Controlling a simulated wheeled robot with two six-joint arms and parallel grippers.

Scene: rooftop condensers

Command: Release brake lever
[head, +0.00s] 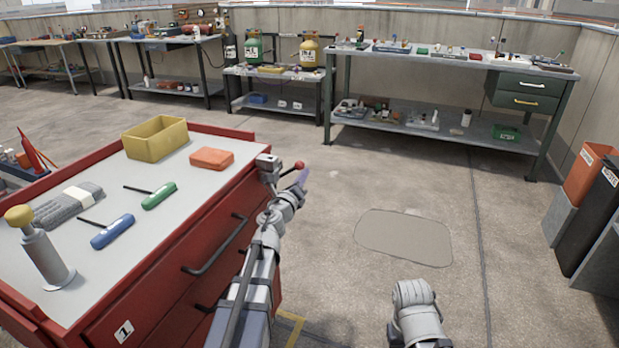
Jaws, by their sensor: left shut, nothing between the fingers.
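The brake lever is a short dark rod with a red ball knob (299,165). It sticks out to the right from a grey bracket (267,164) at the far right corner of the red tool cart (222,232). My left arm reaches up along the cart's right side. My left gripper (304,179) is shut and empty, with its tips just below and beside the red knob. I cannot tell whether they touch the lever. Of my right arm only a grey link shows at the bottom right; its gripper is not in view.
The cart top holds a yellow bin (155,139), an orange box (212,158), green (159,195) and blue (113,231) handled tools, gloves (68,204) and a yellow-knobbed cylinder (45,258). Workbenches line the back wall. The floor right of the cart is clear.

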